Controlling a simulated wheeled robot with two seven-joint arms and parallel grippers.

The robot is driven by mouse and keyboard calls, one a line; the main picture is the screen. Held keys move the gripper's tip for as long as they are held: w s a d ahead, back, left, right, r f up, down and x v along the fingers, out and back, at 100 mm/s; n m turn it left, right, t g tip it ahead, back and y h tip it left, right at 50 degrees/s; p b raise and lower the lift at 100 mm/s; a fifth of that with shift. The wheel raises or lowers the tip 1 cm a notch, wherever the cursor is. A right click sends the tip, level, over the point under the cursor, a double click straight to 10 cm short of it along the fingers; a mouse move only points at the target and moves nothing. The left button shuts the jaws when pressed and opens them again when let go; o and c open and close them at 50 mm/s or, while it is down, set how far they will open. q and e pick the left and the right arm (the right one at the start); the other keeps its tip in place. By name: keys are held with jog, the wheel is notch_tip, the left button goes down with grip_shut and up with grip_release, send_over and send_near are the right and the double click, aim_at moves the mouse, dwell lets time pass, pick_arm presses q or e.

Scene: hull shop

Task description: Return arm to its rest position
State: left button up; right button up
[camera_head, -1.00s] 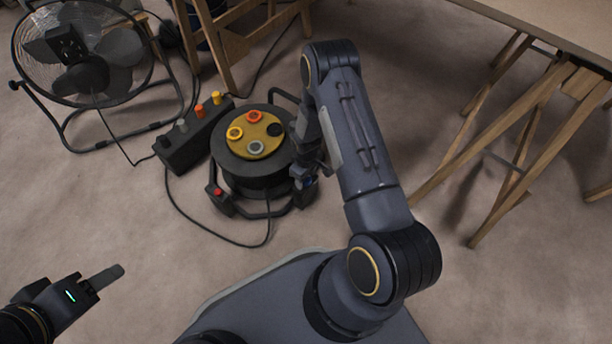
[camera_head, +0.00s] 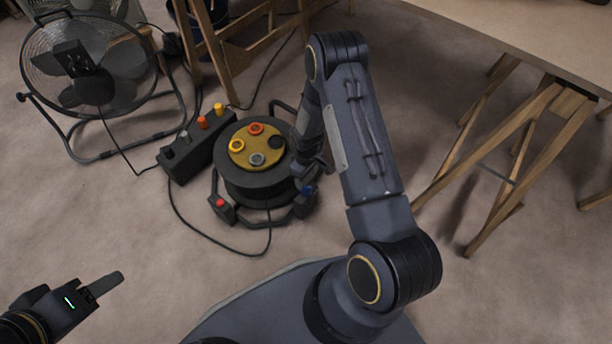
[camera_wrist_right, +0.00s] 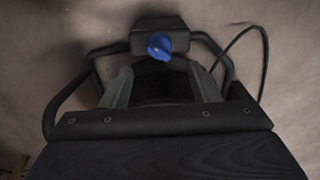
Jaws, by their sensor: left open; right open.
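My right arm (camera_head: 365,140) reaches up from the bottom and bends down to the right side of the black cable reel (camera_head: 240,187). My right gripper (camera_wrist_right: 162,82) is open in the right wrist view, its two grey fingers apart. The reel's dark frame and a blue knob (camera_wrist_right: 159,46) lie beyond and between them; I cannot tell if they touch. In the head view this gripper is mostly hidden by its own arm, beside the blue knob (camera_head: 307,190). My left gripper (camera_head: 104,286) is at the lower left, over bare floor, holding nothing visible.
A black control box (camera_head: 193,150) with coloured knobs stands left of the reel. A fan (camera_head: 85,75) is at the upper left. Cables (camera_head: 215,244) cross the floor. A wooden trestle (camera_head: 245,55) is behind, and a trestle table (camera_head: 540,40) is at right. Lower-left floor is clear.

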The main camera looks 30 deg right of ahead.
jog(key=shift+r, duration=0.1)
jog(key=s+a+r+m+t+y, duration=0.1)
jog(key=s+r+m+t+y, duration=0.2)
jog(key=r, duration=2.3)
jog(key=s+a+r+m+t, duration=0.1)
jog(key=s+a+r+m, duration=0.15)
jog(key=s+r, duration=0.5)
jog(key=s+a+r+m+t, duration=0.15)
jog(key=s+a+r, duration=0.3)
jog(key=s, duration=0.65)
notch_tip(320, 180, up, 36)
jog(key=p, duration=3.5)
jog(key=shift+s+d+n+y+p, duration=0.25)
jog(key=shift+s+n+y+p, duration=0.1)
jog(key=shift+s+n+y, duration=0.05)
